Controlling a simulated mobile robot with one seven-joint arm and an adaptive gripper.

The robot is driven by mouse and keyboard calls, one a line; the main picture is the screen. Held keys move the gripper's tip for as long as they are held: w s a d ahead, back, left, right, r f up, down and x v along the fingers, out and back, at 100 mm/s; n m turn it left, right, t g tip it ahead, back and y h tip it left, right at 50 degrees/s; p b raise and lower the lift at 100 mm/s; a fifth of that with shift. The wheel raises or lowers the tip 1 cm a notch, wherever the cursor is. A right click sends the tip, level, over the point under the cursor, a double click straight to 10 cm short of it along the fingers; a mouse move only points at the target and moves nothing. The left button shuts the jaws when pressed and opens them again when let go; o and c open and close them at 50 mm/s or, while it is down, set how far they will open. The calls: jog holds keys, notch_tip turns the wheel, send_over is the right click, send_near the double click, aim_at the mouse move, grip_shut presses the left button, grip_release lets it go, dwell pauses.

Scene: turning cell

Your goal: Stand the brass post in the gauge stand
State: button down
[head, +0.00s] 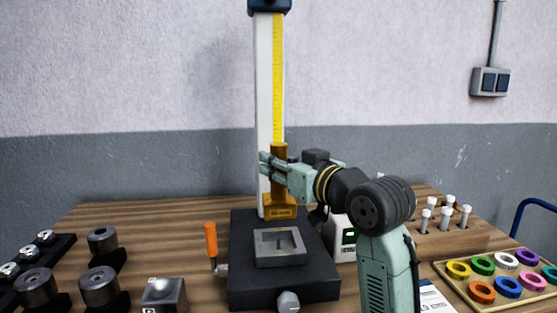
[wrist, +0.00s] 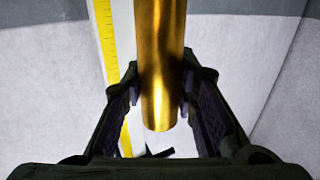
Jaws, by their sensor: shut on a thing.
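The gauge stand has a black base (head: 240,290) and a tall white column with a yellow scale (head: 278,80). A pale square plate (head: 262,258) with a darker middle lies on the base. My gripper (head: 274,172) reaches in from the right and is shut on the brass post (head: 279,152), which stands about upright close in front of the column. In the wrist view, the post (wrist: 161,60) is between both fingers (wrist: 161,100), and one end hangs free. In the head view, the fingers hide part of the post, and its lower end is unclear against an amber labelled block (head: 281,212).
An orange-handled lever (head: 211,243) stands left of the base and a grey knob (head: 288,301) at its front. Dark metal cylinders (head: 100,285) are at left. A wooden rack of vials (head: 449,238) and a tray of coloured rings (head: 452,284) are at right.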

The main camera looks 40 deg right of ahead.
aim_at(278, 204)
jog(key=shift+f+b, duration=2.15)
jog(key=shift+f, duration=0.6)
jog(key=shift+s+f+b, duration=0.1)
jog(key=shift+f+b, duration=1)
jog(key=shift+f, duration=0.45)
jog(key=c, duration=1.5)
grip_release()
jog(key=shift+a, duration=0.1)
jog(key=o, duration=0.3)
jog(key=shift+f, duration=0.35)
jog(key=s, duration=1.2)
jog(key=shift+a+r, duration=0.4)
jog(key=shift+a, duration=0.05)
